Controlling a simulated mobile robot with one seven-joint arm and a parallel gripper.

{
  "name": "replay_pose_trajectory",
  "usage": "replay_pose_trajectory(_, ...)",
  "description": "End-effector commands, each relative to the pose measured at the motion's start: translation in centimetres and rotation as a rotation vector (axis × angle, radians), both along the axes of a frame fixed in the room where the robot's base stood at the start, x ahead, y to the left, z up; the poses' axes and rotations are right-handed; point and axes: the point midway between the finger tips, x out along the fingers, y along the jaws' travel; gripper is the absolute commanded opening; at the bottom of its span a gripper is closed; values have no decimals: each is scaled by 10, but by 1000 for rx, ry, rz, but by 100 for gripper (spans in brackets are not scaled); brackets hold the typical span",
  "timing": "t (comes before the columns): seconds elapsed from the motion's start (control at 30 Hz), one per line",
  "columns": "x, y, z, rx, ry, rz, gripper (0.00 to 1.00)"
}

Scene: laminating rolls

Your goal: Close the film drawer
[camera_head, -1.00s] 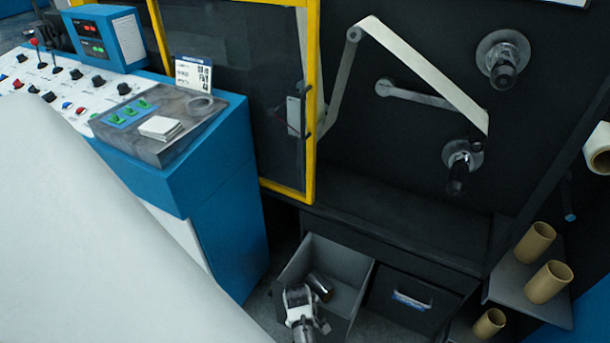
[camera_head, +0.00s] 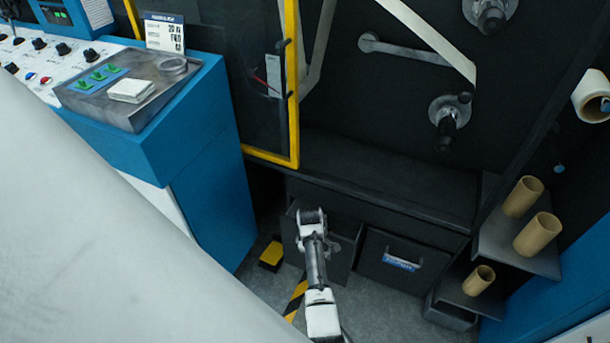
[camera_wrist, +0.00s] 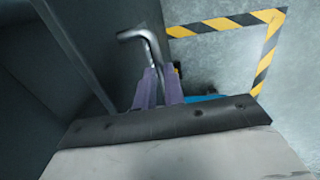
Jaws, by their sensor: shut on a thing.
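The film drawer (camera_head: 342,262) is a dark drawer low in the black machine, left of a second drawer. In the wrist view, my gripper's purple fingers (camera_wrist: 159,76) are shut on the bent metal drawer handle (camera_wrist: 143,38). The dark drawer face (camera_wrist: 80,45) lies to the left there.
The closed second drawer (camera_head: 403,262) with a handle and blue label is to the right. Cardboard cores (camera_head: 538,235) stand on shelves farther right. A blue console (camera_head: 205,150) is at left. Clear floor (camera_head: 375,315) with yellow-black tape (camera_head: 296,298) lies in front.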

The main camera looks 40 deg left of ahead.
Motion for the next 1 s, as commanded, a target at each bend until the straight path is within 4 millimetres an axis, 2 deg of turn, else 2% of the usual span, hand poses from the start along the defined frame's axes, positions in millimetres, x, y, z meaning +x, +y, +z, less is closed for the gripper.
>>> replay_pose_trajectory(0.03,14,3,-4,2,-4,-2,0)
replay_pose_trajectory(0.2,46,11,-4,1,-4,-2,0)
replay_pose_trajectory(0.4,68,17,-3,1,-2,0,0)
replay_pose_trajectory(0.6,77,19,-1,1,-1,0,0)
replay_pose_trajectory(0.97,81,19,1,4,-8,-1,0)
replay_pose_trajectory(1.0,81,19,2,4,-8,-1,15)
